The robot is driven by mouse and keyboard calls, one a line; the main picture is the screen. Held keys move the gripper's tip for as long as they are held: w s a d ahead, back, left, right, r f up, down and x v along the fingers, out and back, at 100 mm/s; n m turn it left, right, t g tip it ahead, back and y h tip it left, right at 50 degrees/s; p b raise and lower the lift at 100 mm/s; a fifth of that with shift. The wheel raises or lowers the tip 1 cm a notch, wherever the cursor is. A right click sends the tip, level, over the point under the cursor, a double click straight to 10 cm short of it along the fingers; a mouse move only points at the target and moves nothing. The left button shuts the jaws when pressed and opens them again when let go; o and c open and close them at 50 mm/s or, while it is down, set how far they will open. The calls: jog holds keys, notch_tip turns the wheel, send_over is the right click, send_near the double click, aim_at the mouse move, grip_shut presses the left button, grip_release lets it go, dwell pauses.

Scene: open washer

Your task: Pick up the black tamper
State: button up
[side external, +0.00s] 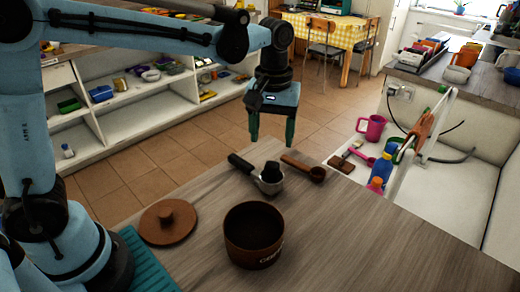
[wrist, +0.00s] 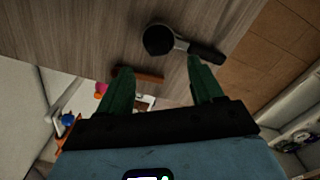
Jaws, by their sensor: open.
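The black tamper (side external: 271,171) appears as a dark knob on the counter (side external: 345,232). It sits in or against the metal head of a portafilter (side external: 241,163) whose black handle points to the back left. In the wrist view the tamper is a dark round shape (wrist: 157,40) at the portafilter's head, with the handle (wrist: 205,52) running right. I cannot tell exactly how the two touch. My gripper (side external: 272,132) is open and empty, pointing down above and behind the tamper in the side view. Its two green fingers (wrist: 160,66) are spread apart in the wrist view.
A brown scoop (side external: 304,167) lies close to the tamper's right. A brown pot (side external: 253,236) stands in front, and a round brown lid (side external: 168,223) lies at the left. A pink mug (side external: 371,128) and bottles stand past the counter edge. The counter's right front is clear.

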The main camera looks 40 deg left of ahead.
aim_at(272, 163)
jog(key=shift+w+d+f, duration=0.1)
jog(key=shift+f, duration=4.25)
grip_shut()
